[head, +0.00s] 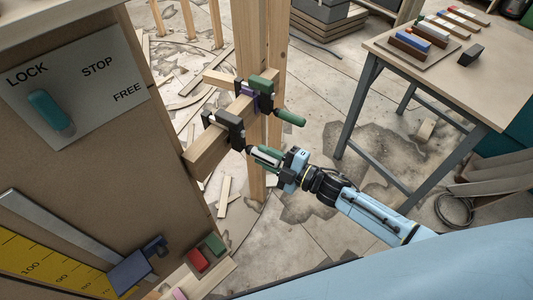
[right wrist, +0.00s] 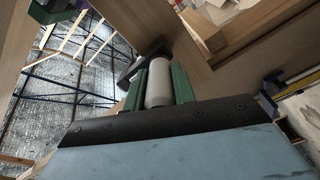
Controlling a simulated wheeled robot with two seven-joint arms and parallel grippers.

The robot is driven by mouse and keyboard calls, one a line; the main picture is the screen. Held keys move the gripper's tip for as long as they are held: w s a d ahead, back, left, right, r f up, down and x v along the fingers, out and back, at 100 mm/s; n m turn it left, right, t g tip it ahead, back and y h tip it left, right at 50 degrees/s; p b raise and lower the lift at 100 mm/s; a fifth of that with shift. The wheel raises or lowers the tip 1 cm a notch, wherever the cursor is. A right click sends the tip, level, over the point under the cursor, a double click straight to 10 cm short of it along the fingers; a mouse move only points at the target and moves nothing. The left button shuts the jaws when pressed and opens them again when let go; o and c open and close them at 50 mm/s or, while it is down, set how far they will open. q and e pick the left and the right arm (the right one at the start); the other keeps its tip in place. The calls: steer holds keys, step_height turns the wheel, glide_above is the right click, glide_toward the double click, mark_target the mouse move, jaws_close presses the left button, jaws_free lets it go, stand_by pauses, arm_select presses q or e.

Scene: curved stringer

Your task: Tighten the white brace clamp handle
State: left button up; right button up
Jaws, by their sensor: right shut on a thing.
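The white handle (head: 262,157) belongs to the black brace clamp (head: 233,130), which sits on a horizontal wooden brace beside the upright post. My right gripper (head: 266,156) is shut on this handle. In the right wrist view the white handle (right wrist: 158,84) lies between the two green fingers, with the dark clamp part beyond it. The fingers hide part of the handle's sides. My left gripper is not in view.
A second clamp with a green handle (head: 290,118) sits just above on the same brace. A panel (head: 75,85) marked LOCK, STOP, FREE stands at left. A workbench (head: 450,65) with several colored blocks stands at right. Wood scraps litter the floor.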

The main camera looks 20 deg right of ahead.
steer(key=m+p, duration=0.1)
steer(key=m, duration=0.5)
steer(key=m+p, duration=0.1)
steer(key=m, duration=0.5)
steer(key=shift+m, duration=0.3)
stand_by(0.4)
steer(key=o, duration=1)
steer(key=shift+s, duration=0.1)
steer(key=v, duration=1.3)
steer(key=shift+b, duration=0.35)
steer(key=shift+s+d, duration=0.15)
steer(key=shift+s, duration=0.05)
